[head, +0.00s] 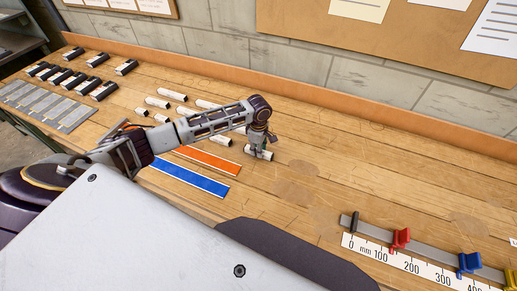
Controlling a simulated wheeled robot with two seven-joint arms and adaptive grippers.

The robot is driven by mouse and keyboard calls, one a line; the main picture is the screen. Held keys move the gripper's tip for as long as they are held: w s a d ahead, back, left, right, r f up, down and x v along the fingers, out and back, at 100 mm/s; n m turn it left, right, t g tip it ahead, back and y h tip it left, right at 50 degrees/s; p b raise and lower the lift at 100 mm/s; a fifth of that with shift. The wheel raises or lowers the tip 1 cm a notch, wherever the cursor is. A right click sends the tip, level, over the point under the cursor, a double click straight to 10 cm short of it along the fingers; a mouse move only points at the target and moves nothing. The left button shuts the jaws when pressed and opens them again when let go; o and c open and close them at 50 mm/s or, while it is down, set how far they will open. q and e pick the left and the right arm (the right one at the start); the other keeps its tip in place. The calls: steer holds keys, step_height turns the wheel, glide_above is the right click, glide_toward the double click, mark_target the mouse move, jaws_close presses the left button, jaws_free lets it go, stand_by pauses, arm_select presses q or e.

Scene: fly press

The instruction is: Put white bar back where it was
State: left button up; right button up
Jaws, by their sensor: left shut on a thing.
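A short white bar (267,155) with a dark end lies low at the wooden bench top, right of the orange strip. My left gripper (256,150) points down and is shut on this bar, covering part of it. I cannot tell whether the bar touches the wood. Several similar white bars (173,94) lie in loose rows to the left, partly hidden behind my left arm. My right gripper is not in view.
An orange strip (208,160) and a blue strip (187,179) lie left of the gripper. Several black blocks (126,67) and grey plates (42,97) are far left. A millimetre scale (395,258) with coloured sliders is at the right. The bench (390,175) between is clear.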

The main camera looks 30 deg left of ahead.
arm_select(q)
steer(key=o, duration=1)
steer(key=shift+f, duration=0.1)
steer(key=shift+o, duration=0.2)
step_height(320, 180, up, 12)
steer(key=shift+b, duration=0.3)
steer(key=shift+s, duration=0.1)
stand_by(0.6)
